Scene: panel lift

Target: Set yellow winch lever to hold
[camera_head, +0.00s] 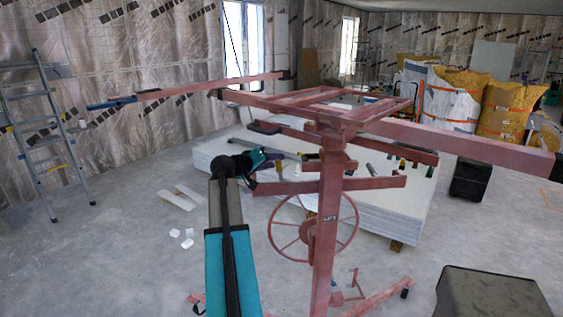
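A red panel lift (327,225) stands upright in front of me, with a tilted top frame and long side arms. A spoked red winch wheel (275,232) sits behind its mast. My teal and black gripper (262,158) is at the end of my raised arm, left of the mast and above the wheel. Its fingers are too small and dark to tell open from shut, and I see nothing clearly held.
A stack of white boards (415,215) with tools on top lies behind the lift. A ladder (45,135) leans at the left wall. A dark box (490,295) stands front right, and a black case (470,180) behind it. Bulk bags (450,98) stand back right. Floor at left is mostly clear.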

